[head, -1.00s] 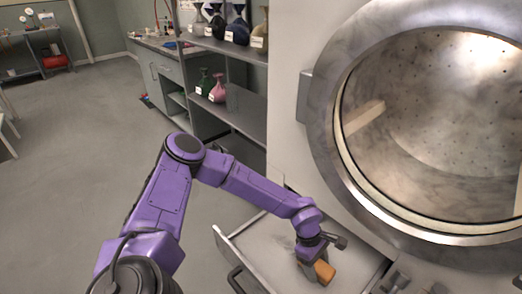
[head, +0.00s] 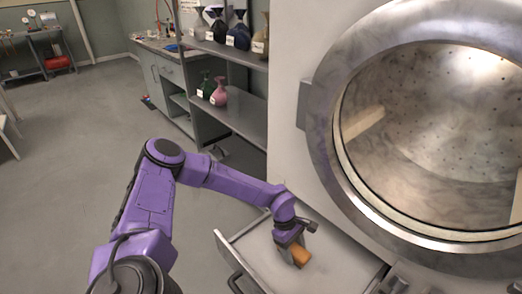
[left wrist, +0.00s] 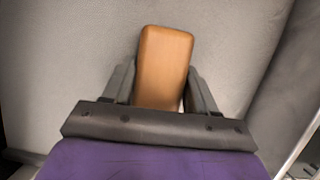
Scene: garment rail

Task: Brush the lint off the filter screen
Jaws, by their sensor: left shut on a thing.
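The brush shows as an orange-brown wooden block (head: 301,257), and it also shows in the left wrist view (left wrist: 165,60). My left gripper (head: 290,250) is shut on it, with one finger on each side in the left wrist view (left wrist: 160,90). The brush is over the pale grey filter screen (head: 262,247) inside the pulled-out drawer (head: 228,248). The bristles are hidden, so I cannot tell whether they touch the screen. No lint shows clearly now; the gripper and brush cover part of the screen. My right gripper is not in view.
The drawer sits below the large round dryer door (head: 320,130), close to my left arm. A grey shelf (head: 240,112) with several labelled bottles stands behind. The floor (head: 75,160) to the left is clear.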

